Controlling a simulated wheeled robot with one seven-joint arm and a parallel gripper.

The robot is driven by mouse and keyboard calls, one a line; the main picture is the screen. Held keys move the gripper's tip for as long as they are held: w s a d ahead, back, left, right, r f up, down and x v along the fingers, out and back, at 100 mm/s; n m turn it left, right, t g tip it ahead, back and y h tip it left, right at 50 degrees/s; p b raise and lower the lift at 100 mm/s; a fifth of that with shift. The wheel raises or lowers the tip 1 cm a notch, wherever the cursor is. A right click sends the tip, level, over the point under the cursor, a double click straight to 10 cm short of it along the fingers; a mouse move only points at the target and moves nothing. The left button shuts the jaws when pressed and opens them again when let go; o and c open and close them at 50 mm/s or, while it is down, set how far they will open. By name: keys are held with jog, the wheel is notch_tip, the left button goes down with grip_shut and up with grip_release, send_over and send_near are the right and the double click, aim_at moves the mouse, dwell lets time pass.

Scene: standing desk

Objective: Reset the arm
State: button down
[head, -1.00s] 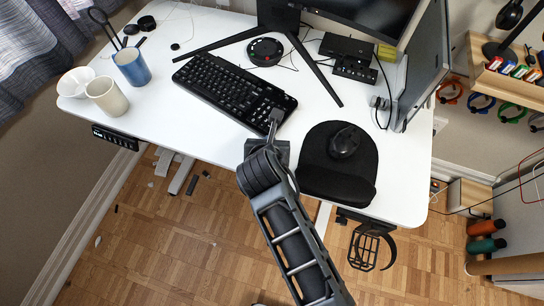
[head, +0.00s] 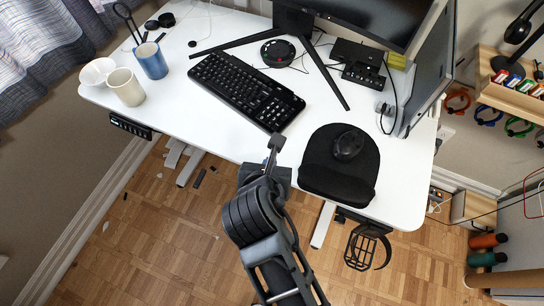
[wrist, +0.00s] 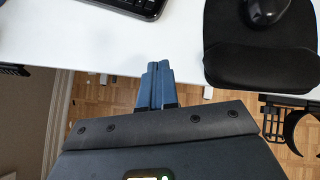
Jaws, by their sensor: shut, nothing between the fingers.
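My gripper (head: 276,143) is at the front edge of the white desk (head: 230,132) in the head view, between the keyboard and the mouse pad. In the wrist view its two blue fingers (wrist: 156,88) are together, with nothing between them. They point toward the desk's front edge. My arm reaches up from the bottom of the head view.
A black keyboard (head: 246,90) lies left of the gripper. A black mouse (head: 348,145) sits on a black mouse pad (head: 325,165) to the right. Floor below the desk is mostly open.

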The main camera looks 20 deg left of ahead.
jog(key=shift+s+d+r, duration=0.1)
jog(key=shift+s+r, duration=0.25)
jog(key=s+d+f+m+t+y, duration=0.1)
jog(key=s+d+m, duration=0.5)
jog(key=d+m, duration=0.3)
jog(key=s+d+f+m, duration=0.1)
jog(key=s+d+m, duration=0.5)
jog(key=d+m, duration=0.25)
jog(key=s+d+r+m+t+h, duration=0.1)
jog(key=s+d+r+m+t, duration=0.1)
jog(key=s+d+r+m, duration=0.5)
jog(key=s+d+r+m+t+h, duration=0.2)
jog(key=s+d+r+m+t, duration=0.1)
jog(key=s+d+r+m, duration=0.4)
notch_tip(320, 180, up, 4)
jog(key=d+m, duration=0.1)
jog(key=m, duration=0.6)
